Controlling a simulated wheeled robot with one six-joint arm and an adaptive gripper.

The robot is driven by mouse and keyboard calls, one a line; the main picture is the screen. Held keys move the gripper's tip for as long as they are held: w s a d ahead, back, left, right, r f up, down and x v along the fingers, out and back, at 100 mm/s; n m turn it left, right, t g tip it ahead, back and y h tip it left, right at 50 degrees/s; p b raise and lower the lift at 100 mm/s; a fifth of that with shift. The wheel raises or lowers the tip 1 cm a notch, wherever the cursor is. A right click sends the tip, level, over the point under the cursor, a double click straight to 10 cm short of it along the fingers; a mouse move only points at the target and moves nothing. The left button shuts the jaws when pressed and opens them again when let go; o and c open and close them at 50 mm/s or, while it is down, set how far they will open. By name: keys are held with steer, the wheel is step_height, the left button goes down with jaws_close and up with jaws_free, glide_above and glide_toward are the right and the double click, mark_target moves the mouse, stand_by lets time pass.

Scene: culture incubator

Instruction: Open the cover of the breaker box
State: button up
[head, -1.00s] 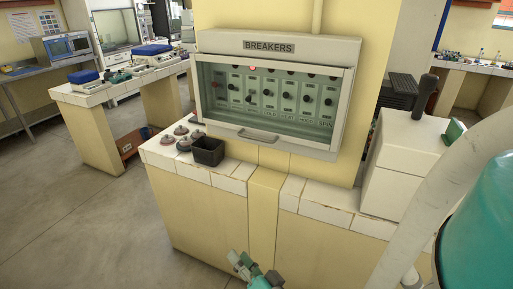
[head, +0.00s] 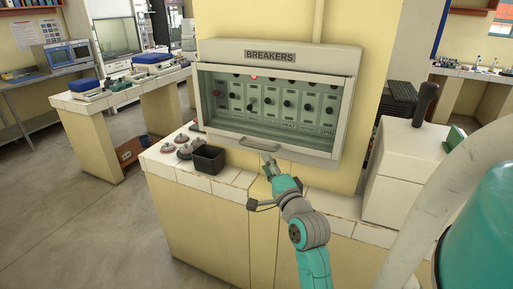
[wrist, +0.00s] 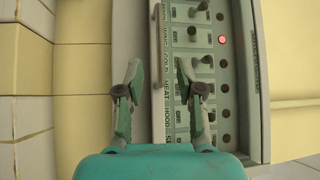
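The breaker box (head: 352,70), labelled BREAKERS, is mounted on the yellow pillar. A light bar handle (head: 258,144) sits at the cover's lower edge. My gripper (head: 268,163) is just below the handle, apparently apart from it. In the wrist view my gripper (wrist: 159,72) is open, its two fingers spread with the cover's pale edge strip (wrist: 157,100) seen between them. The handle is not clearly visible there. The switches and a lit red lamp (wrist: 222,40) show to the right.
A black bin (head: 208,160) and several round-based items (head: 178,142) stand on the tiled counter (head: 228,178) below left of the box. A white block with a black lever (head: 425,103) stands at the right. The space before the box is otherwise free.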

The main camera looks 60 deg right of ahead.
mark_target(257, 147)
steer(key=x, duration=0.9)
steer(key=shift+w, duration=0.1)
jaws_close()
